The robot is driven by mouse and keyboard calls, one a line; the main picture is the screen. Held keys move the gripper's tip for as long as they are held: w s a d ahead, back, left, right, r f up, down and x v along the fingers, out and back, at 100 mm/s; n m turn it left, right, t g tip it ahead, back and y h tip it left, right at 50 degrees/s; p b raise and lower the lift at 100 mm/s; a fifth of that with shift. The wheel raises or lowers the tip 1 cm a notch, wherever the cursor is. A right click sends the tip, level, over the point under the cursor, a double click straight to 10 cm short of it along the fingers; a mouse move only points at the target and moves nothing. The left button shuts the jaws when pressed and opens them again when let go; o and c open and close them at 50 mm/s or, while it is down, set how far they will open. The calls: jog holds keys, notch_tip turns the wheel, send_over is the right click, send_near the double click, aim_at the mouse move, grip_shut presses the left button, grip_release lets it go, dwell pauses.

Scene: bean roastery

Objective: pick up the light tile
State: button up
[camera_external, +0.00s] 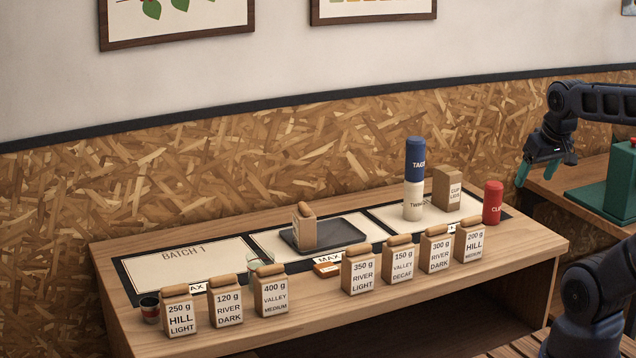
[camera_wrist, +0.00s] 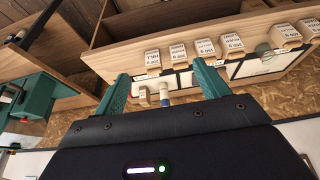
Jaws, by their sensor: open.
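A small orange-brown tile-like piece (camera_external: 327,269) lies on the wooden counter, by the MAX label and left of the 350 g RIVER LIGHT bag. Its marking is too small to read, so I cannot tell if it is the light tile. I cannot make it out in the wrist view. My gripper (camera_external: 546,168) is open and empty, raised beyond the right end of the counter and far from this piece. In the wrist view my gripper's two teal fingers (camera_wrist: 161,75) are spread wide with nothing held between them.
Several labelled bags, including 250 g HILL LIGHT (camera_external: 180,312), line the front edge. A dark tray (camera_external: 345,229) holds one bag. A blue-and-cream stack (camera_external: 414,178), a small bag (camera_external: 447,188) and a red cylinder (camera_external: 493,203) stand right. A green case (camera_external: 604,190) is near my arm.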

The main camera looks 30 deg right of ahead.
jog(key=shift+w, duration=0.1)
jog(key=n+g+h, duration=0.5)
jog(key=n, duration=1.3)
send_over(325, 267)
jog(key=a, duration=0.3)
jog(key=f, duration=2.7)
jog(key=shift+s+d+f, duration=0.15)
jog(key=shift+s+f, duration=0.05)
jog(key=shift+f, duration=0.15)
jog(key=shift+t+y, duration=0.3)
jog(key=shift+w+x, duration=0.2)
jog(key=shift+x, duration=2.7)
